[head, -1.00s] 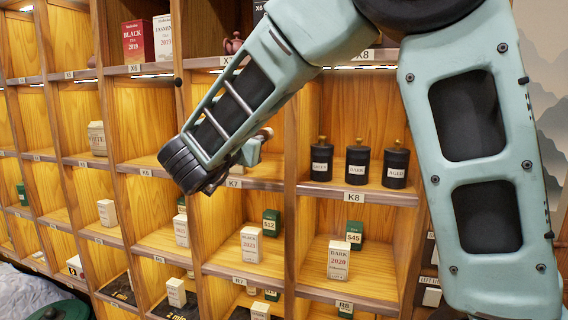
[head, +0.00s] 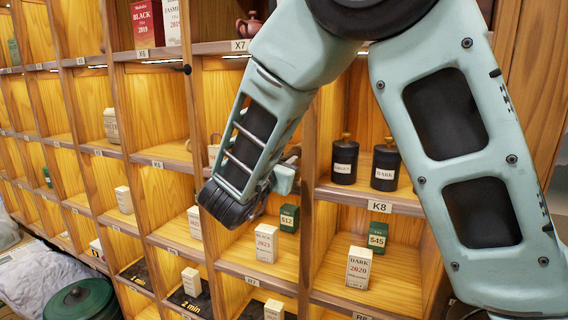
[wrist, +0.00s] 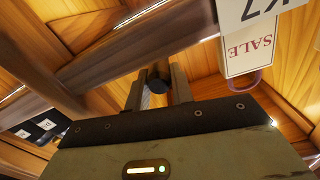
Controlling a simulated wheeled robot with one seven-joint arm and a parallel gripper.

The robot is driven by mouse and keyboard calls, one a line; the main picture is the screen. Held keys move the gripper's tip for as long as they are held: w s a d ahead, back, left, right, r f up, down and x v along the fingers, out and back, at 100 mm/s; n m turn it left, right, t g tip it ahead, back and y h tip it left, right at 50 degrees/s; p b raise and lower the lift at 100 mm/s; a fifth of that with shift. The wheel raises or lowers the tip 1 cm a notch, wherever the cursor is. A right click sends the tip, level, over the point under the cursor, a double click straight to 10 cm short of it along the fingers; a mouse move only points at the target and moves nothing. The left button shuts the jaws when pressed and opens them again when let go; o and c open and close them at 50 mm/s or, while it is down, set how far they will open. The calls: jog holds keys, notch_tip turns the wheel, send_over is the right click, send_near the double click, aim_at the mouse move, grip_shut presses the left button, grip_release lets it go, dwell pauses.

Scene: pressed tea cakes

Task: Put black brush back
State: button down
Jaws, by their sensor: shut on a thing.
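In the wrist view my gripper (wrist: 158,90) is shut on a dark, round-ended thing (wrist: 157,75), which I take to be the black brush. Only its end shows between the two fingers; the rest is hidden. In the head view my forearm covers most of the gripper, and a pale teal part of my wrist (head: 285,178) shows beside the upright between the K7 and K8 columns. The brush cannot be made out there. In the wrist view the picture is upside down, with the K7 label (wrist: 262,9) close at the upper right.
Two black canisters (head: 345,160) (head: 385,165) stand in K8. Wooden uprights and shelf edges (head: 365,195) lie close around my arm.

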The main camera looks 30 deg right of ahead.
jog(key=shift+f, duration=0.75)
jog(key=c, duration=1.2)
grip_release()
jog(key=b+v, duration=0.5)
jog(key=v, duration=0.7)
